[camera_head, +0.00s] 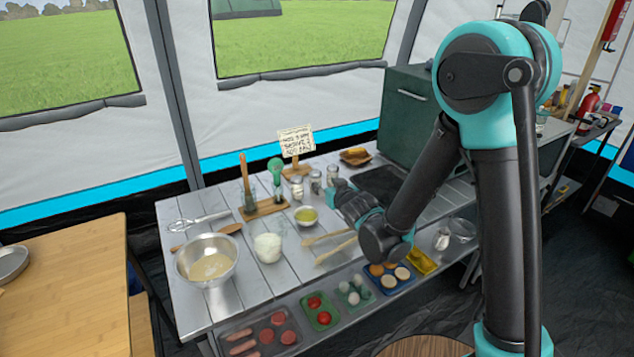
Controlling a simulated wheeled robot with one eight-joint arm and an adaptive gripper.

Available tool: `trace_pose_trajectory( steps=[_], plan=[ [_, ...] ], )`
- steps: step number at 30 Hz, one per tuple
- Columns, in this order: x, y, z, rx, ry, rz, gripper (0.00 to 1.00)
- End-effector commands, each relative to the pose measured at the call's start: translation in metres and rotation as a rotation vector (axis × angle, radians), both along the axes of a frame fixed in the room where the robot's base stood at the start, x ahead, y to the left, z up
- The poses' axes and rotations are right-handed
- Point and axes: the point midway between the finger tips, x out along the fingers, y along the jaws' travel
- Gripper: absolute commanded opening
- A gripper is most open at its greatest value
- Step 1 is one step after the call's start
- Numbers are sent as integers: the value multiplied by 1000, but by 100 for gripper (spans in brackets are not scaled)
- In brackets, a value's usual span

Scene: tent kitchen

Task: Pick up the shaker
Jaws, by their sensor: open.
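Small glass shakers stand upright in a row at the back of the grey slatted table (214,300). The left shaker (297,186) looks pale, the middle shaker (315,182) darker, and the right shaker (332,173) stands just behind my gripper. My gripper (334,188) is open, low over the table, in front of the right shaker and right of the middle one. The arm and gripper body hide the table behind them. I cannot tell whether the fingertips touch a shaker.
A small bowl of yellow liquid (306,216), a white container (268,247) and a metal mixing bowl (206,260) stand to the left. A sign (296,142) stands behind the shakers. Wooden utensils (335,250) lie in front. A green box (404,115) stands at the back right.

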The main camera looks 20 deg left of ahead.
Motion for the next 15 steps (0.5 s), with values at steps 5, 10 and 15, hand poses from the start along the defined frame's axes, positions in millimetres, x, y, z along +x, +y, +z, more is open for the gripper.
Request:
trace_pose_trajectory(
  steps=[5,10,15],
  plan=[
    [26,20,-10,1,0,-1,48],
    [39,30,-15,-1,-1,-1,48],
    [44,34,-17,-1,-1,-1,48]
  ],
)
